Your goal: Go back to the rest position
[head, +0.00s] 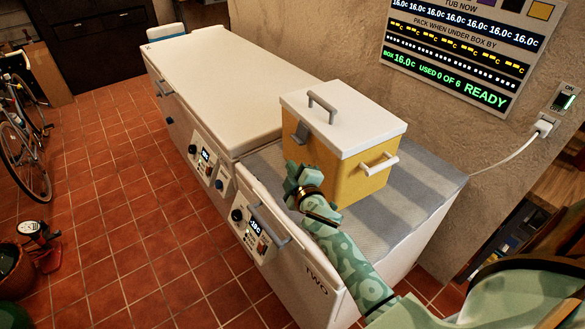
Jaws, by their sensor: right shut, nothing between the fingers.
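My right gripper (296,172) is shut and empty at the front left side of a yellow cool box (360,184). I cannot tell whether it touches the box. The arm comes in from the lower right and passes in front of the box's lower corner. The box has a white lid (343,121), on and closed, with a grey handle on top. A grey latch shows on its front and a pale handle on its right side. My left gripper is not in view.
The box stands on the grey patterned top (405,215) of a chest freezer marked TWO. Another white chest freezer (215,80) stands behind it. A wall display (462,50) reads READY. A cable runs to a switched socket (563,97). A bicycle (22,140) stands left; the tiled floor between is open.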

